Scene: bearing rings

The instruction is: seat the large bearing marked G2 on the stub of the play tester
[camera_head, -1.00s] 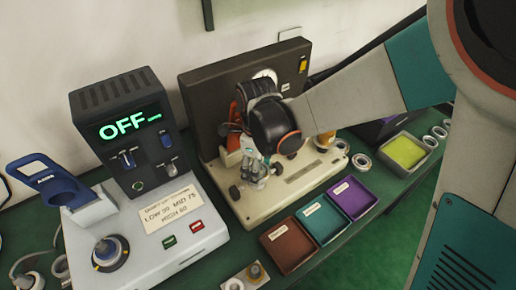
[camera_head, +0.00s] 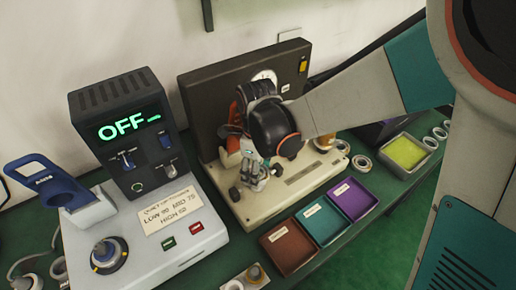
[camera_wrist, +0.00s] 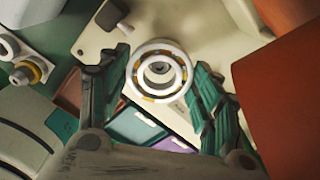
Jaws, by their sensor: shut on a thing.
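The play tester has a beige base (camera_head: 300,187) and a dark upright back panel (camera_head: 205,95) with a dial. My gripper (camera_head: 256,178) is low over the left part of that base. In the wrist view, my gripper (camera_wrist: 161,62) is shut on a pale bearing ring (camera_wrist: 160,96) with brass-coloured parts, held between the fingertips. A grey round part (camera_wrist: 157,70) shows through its bore; I cannot tell whether the ring is around it or above it. No G2 mark is readable. The head view largely hides the ring behind the gripper.
Brown (camera_head: 288,247), teal (camera_head: 321,221) and purple (camera_head: 353,199) trays lie in front of the tester. A grey machine (camera_head: 180,240) with an OFF display stands left. An orange part (camera_wrist: 275,110) is close to the right finger. Loose rings (camera_head: 361,163) lie right.

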